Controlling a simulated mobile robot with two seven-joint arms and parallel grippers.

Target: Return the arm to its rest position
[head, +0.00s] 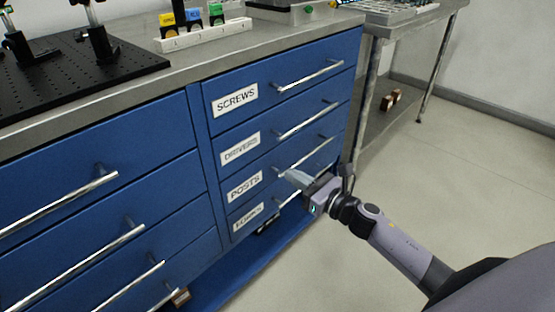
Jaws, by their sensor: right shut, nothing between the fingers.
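My right gripper (296,179) is in front of the blue drawer cabinet, with its arm coming in from the lower right. Its fingers are shut with nothing between them. The fingertips overlap the region of the drawer labelled POSTS (245,186) and its bar handle in the picture; I cannot tell whether they touch. The right-hand drawers appear closed. My left gripper is not in view.
Drawers labelled SCREWS (234,100) and others carry protruding bar handles (310,75). A black breadboard (110,68) with posts and a white rack (205,36) stand on the bench top. A metal side table (412,17) is behind. Floor at right is clear.

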